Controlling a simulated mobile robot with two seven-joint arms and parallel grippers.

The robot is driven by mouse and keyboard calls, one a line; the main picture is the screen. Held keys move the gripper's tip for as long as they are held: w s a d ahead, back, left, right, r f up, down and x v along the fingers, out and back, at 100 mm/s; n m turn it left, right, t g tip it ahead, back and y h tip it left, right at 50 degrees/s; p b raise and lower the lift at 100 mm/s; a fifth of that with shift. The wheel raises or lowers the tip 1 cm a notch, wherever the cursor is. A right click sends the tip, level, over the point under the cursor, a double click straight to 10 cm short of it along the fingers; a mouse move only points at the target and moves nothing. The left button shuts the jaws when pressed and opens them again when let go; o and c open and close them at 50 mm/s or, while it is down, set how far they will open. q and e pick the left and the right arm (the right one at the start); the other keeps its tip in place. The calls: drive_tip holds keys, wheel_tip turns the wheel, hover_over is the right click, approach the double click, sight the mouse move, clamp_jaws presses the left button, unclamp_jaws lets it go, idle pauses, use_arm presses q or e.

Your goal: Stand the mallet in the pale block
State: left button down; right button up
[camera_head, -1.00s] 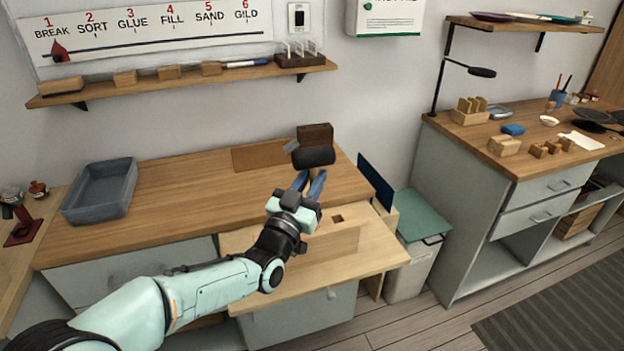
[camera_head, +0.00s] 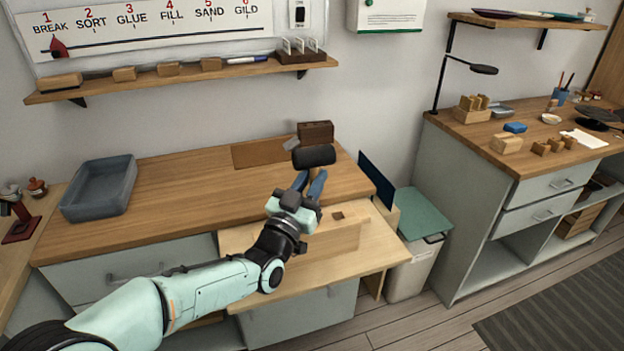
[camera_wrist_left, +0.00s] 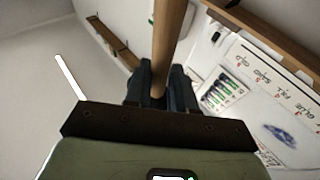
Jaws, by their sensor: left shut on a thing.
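The mallet has a dark, barrel-shaped head (camera_head: 314,156), seen in the head view above the back part of the bench. My left gripper (camera_head: 310,184) is just below the head, its fingers pointing away from me. In the left wrist view the mallet's wooden handle (camera_wrist_left: 172,40) runs between the two dark fingers (camera_wrist_left: 160,90), which are shut on it. The pale block (camera_head: 345,238) sits on the light pull-out board, nearer to me than the fingertips. A dark square hole shows in its top. My right gripper is not in view.
A grey tray (camera_head: 100,190) stands on the left of the wooden bench (camera_head: 190,190). A brown block (camera_head: 316,132) stands at the back, behind the mallet head. A bin (camera_head: 415,262) is right of the board. The bench between tray and gripper is clear.

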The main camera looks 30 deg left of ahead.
use_arm(q)
drive_tip(key=c, duration=0.9)
unclamp_jaws()
drive_tip(key=shift+o, duration=0.2)
drive_tip(key=shift+b+v, duration=0.7)
drive_tip(key=shift+v, duration=1)
drive_tip(key=b+v, duration=0.1)
drive_tip(key=v, duration=0.4)
drive_tip(key=shift+s+b, duration=0.3)
drive_tip(key=shift+b, duration=0.05)
drive_tip(key=shift+r, duration=0.1)
